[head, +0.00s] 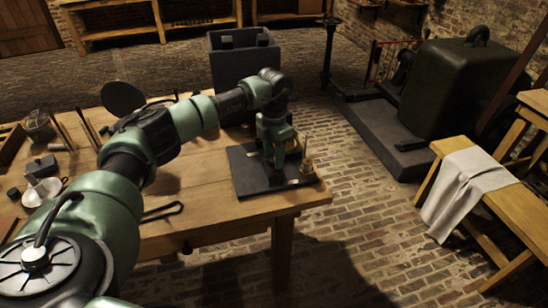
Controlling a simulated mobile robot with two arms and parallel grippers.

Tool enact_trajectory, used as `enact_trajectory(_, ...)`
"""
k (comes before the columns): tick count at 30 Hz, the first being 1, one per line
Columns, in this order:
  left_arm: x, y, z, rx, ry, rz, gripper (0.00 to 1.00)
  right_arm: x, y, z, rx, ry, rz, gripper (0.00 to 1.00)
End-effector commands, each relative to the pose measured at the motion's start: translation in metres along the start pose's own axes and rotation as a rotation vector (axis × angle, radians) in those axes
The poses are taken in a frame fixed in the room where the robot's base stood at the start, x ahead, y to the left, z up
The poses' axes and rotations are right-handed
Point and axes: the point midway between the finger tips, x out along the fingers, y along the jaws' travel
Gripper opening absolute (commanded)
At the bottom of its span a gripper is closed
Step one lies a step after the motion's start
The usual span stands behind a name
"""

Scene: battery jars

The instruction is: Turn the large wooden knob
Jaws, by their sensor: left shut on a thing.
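My left gripper (277,163) points down over a dark flat board (244,180) near the right end of the wooden table. It is shut on what I take to be the large wooden knob, which the gripper hides; its turn angle cannot be told. A small wooden or brass fitting (307,166) with a thin upright stem stands on the board just right of the gripper. My right gripper is not in view.
The wooden table (208,205) holds a black hooked tool (162,211), a white bowl (42,191) and small tools at left. A dark open box (235,62) stands behind. At right are a bench with grey cloth (468,188) and a large dark case (455,90). Brick floor lies between.

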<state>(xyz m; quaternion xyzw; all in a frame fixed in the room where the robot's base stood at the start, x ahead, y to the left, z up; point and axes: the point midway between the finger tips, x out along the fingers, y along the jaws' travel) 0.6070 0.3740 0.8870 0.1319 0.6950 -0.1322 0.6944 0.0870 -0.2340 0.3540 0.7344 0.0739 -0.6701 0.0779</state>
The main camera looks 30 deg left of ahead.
Motion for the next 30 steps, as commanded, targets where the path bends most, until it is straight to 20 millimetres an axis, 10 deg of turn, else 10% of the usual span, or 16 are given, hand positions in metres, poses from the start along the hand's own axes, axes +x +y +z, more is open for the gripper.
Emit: enact_trajectory(30, -0.001, 0.001, 0.001, 0.962, -0.003, 0.003, 0.0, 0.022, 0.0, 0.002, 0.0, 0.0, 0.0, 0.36)
